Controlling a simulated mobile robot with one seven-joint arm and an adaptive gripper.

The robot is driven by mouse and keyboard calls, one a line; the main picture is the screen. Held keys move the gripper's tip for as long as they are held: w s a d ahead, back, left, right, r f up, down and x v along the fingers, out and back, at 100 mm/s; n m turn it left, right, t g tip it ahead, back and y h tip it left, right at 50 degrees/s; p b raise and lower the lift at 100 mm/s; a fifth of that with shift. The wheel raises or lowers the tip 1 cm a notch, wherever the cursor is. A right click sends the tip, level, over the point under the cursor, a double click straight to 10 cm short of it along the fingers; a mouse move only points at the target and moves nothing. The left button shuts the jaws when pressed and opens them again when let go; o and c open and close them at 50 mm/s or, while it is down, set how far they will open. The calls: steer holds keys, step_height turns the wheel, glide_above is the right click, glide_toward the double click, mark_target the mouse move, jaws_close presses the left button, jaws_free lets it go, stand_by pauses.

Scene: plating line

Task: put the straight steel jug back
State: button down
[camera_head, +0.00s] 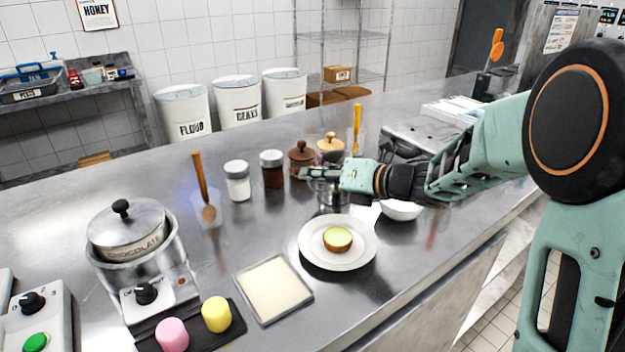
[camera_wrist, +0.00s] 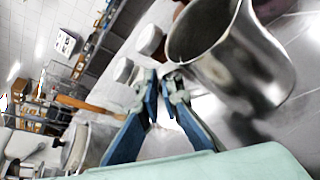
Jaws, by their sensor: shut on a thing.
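The straight steel jug (camera_wrist: 235,55) shows large at the upper right of the wrist view, its open mouth visible. In the head view the jug (camera_head: 331,196) is mostly hidden below and behind my gripper (camera_head: 308,174). In the wrist view my gripper (camera_wrist: 167,84) has its fingertips close together beside the jug's wall. It is shut on the jug, but the exact grip point is unclear. The jug looks roughly upright in the head view. I cannot tell whether its base touches the counter.
Near the jug are a white plate (camera_head: 310,257) with a topped round cake, a white bowl (camera_head: 402,211), a dark jar (camera_head: 272,170) and wooden-lidded pots (camera_head: 302,155). A cream tray (camera_head: 292,303) and a chocolate warmer (camera_head: 162,288) stand nearer. The counter's front edge runs at right.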

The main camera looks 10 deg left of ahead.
steer(key=shift+r, duration=0.15)
steer(key=c, duration=2.1)
jaws_free()
steer(key=shift+d, duration=0.1)
steer(key=v, duration=1.1)
steer(key=shift+s+d+r+p, duration=0.15)
steer(key=shift+s+d+p, duration=0.05)
steer(key=shift+d+p, duration=0.15)
